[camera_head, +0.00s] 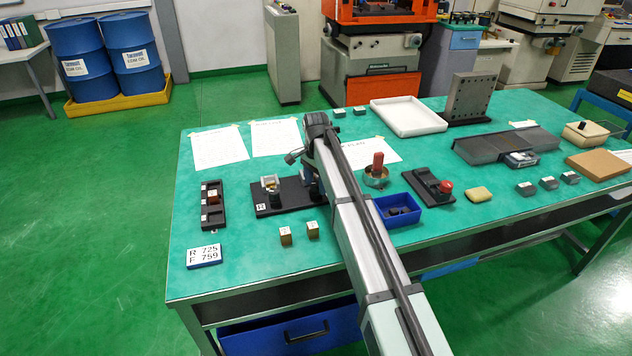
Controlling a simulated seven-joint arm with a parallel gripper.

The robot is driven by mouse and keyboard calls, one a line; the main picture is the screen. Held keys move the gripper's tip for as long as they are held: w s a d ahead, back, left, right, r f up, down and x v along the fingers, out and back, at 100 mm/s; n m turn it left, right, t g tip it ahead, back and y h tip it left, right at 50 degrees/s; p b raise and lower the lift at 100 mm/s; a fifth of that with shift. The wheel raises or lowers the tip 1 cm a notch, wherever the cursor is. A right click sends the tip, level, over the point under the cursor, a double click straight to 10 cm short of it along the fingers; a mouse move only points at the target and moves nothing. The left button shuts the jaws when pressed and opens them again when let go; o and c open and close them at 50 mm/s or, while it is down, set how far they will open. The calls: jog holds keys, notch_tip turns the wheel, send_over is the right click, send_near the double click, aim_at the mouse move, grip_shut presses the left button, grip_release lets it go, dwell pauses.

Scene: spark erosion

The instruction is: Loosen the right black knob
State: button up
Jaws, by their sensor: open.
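A black base plate (262,211) lies on the green table, left of my arm. A small metal-and-cream holder (270,183) stands on its left part, with a left black knob (275,197) just in front of it. At the plate's right end a dark shape that looks like the right black knob (316,191) shows beside my arm, partly hidden. My gripper (308,178) points down over this right end and is open. My arm covers much of it, so I cannot tell whether the fingers touch the knob.
Two small brass blocks (299,233) stand in front of the plate. A black tray (213,218) is to the left.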

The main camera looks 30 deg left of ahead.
jog(key=c, duration=1)
jog(key=shift+c, duration=0.2)
jog(key=shift+n, duration=0.3)
jog(key=n, duration=0.4)
jog(key=shift+n, duration=0.3)
jog(key=n, duration=0.5)
jog(key=shift+n, duration=0.3)
jog(key=n, duration=1.1)
